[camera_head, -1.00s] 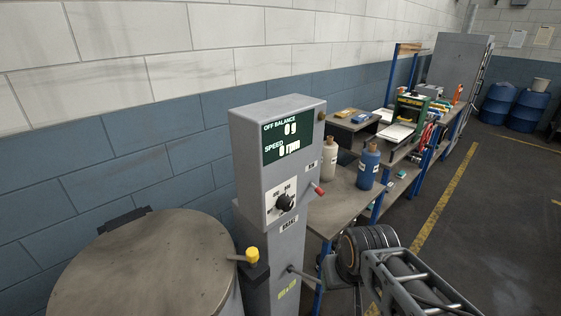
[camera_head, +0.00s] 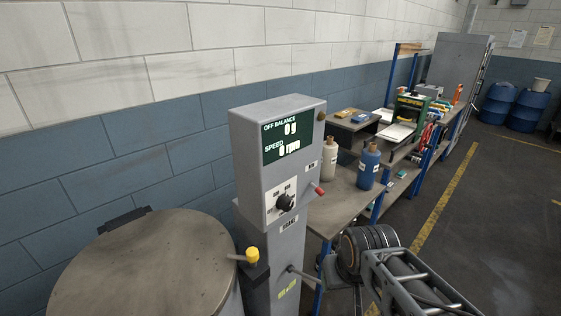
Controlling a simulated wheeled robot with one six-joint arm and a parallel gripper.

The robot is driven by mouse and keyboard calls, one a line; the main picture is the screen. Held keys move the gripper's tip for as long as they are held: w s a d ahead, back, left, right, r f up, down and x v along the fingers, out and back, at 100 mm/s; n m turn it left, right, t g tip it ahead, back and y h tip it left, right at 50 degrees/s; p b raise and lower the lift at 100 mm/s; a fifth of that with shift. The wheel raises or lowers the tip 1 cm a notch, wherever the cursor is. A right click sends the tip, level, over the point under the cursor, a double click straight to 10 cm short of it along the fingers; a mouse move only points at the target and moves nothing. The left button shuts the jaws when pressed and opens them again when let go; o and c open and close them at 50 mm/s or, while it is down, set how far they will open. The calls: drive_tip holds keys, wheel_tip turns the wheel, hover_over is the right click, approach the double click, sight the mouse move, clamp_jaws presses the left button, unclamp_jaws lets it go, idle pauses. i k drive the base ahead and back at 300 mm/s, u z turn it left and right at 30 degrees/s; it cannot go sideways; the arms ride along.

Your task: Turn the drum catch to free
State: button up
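A grey control column (camera_head: 279,160) stands left of centre with an "OFF BALANCE / SPEED" display (camera_head: 288,143) and a black knob (camera_head: 286,202). Beside it is a round drum-like vessel with a flat brownish lid (camera_head: 140,268). A yellow-knobbed lever (camera_head: 252,255) on a dark block sits between the lid and the column; it may be the drum catch, but I cannot read a label for it. My gripper (camera_head: 327,272) is at the lower middle, right of the column and apart from the yellow knob. Its fingers are small and partly hidden by the wrist, so their opening is unclear.
A short lever (camera_head: 301,273) sticks out of the column close to my gripper. A red-tipped lever (camera_head: 319,190) is higher up. A bench (camera_head: 340,208) with a white bottle (camera_head: 329,160) and a blue bottle (camera_head: 369,167) stands behind. Floor to the right is clear.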

sight(242, 258)
drive_tip(key=z, duration=0.05)
drive_tip(key=k, duration=0.5)
drive_tip(key=u, duration=0.25)
drive_tip(key=i, duration=0.45)
drive_tip(key=u, duration=0.85)
